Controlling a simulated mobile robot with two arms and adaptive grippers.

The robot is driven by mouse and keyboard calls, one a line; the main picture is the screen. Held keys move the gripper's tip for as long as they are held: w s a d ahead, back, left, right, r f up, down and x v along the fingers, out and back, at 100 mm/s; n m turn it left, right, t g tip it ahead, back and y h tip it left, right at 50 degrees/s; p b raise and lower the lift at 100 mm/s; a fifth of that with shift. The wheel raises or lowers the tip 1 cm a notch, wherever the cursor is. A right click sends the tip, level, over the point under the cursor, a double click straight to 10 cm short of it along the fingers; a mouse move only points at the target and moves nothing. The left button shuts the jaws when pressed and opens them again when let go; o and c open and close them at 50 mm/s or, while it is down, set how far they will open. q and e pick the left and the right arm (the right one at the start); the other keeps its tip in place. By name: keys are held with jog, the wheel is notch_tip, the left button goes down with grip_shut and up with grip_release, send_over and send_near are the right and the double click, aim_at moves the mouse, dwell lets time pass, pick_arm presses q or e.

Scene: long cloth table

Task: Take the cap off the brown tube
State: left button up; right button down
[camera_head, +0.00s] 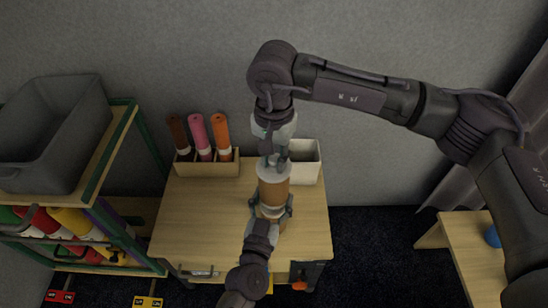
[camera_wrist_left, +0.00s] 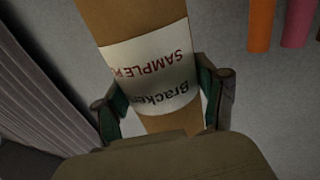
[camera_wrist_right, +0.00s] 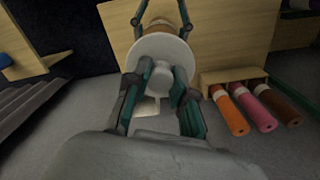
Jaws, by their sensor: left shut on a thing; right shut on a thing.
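The brown tube (camera_head: 274,190) stands upright above the wooden table, with a white label (camera_wrist_left: 150,65) around it in the left wrist view. My right gripper (camera_wrist_right: 160,75) comes from above and is shut on the cap's knob. I see no gap between cap and tube. The tube's lower end is partly hidden by my left gripper.
A wooden rack (camera_head: 206,169) at the back of the table (camera_head: 190,215) holds dark brown, pink and orange rolls. An open white box (camera_head: 305,170) stands right of it, close behind the tube. A shelf with a grey bin (camera_head: 52,130) is at left.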

aim_at(274, 158)
jog(key=shift+r, duration=0.85)
jog(key=shift+r, duration=2)
pick_arm(q)
jog(key=o, duration=1.7)
jog(key=shift+o, duration=0.2)
